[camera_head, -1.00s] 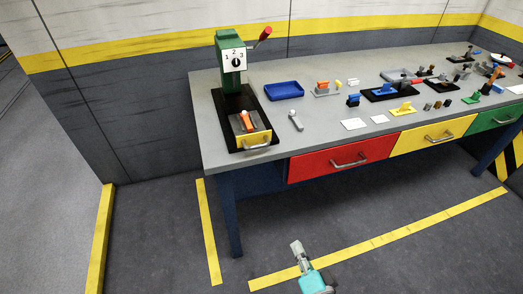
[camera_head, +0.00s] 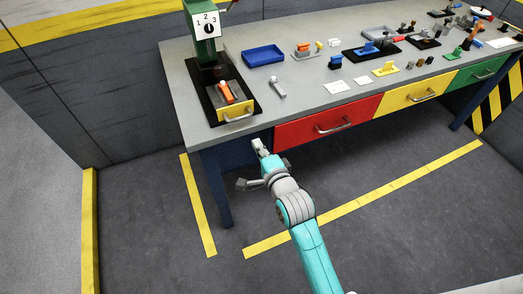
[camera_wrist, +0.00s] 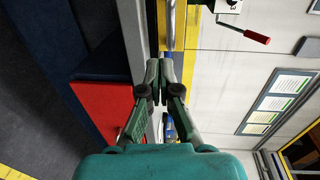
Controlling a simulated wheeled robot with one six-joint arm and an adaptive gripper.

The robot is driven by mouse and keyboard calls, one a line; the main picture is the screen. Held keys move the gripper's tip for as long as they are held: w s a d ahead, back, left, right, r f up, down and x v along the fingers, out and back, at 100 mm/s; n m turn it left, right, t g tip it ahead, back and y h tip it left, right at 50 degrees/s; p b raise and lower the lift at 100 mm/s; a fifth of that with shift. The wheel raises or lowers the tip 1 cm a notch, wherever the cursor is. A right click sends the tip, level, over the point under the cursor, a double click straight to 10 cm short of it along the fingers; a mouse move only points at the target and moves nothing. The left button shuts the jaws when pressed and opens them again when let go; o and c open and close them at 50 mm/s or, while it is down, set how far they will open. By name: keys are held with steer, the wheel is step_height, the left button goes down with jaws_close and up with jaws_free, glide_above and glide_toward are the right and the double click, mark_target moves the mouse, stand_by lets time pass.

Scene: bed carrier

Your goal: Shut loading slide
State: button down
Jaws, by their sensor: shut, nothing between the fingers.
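The loading slide (camera_head: 237,112) has a yellow front with a metal handle and sits on the black base of the green machine (camera_head: 201,45). It stands out toward the table's front edge, with an orange part (camera_head: 225,92) on it. My gripper (camera_head: 258,144) is in front of the table edge, below and right of the slide, apart from it. In the wrist view my gripper (camera_wrist: 159,72) is shut with nothing held, and its fingers cover part of the view behind them. The dial and red lever (camera_wrist: 257,37) show at the top there.
The grey table (camera_head: 180,75) carries a blue tray (camera_head: 263,56), a small grey handle-like piece (camera_head: 277,88) and several coloured parts. Red (camera_head: 325,126), yellow (camera_head: 420,93) and green drawers line its front. The floor in front is clear.

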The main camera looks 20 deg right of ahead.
glide_toward(234, 101)
steer(key=s, duration=0.1)
steer(key=s+f, duration=0.1)
steer(key=s, duration=0.1)
steer(key=w, duration=1.2)
steer(key=shift+w, duration=0.35)
steer(key=shift+s, duration=0.1)
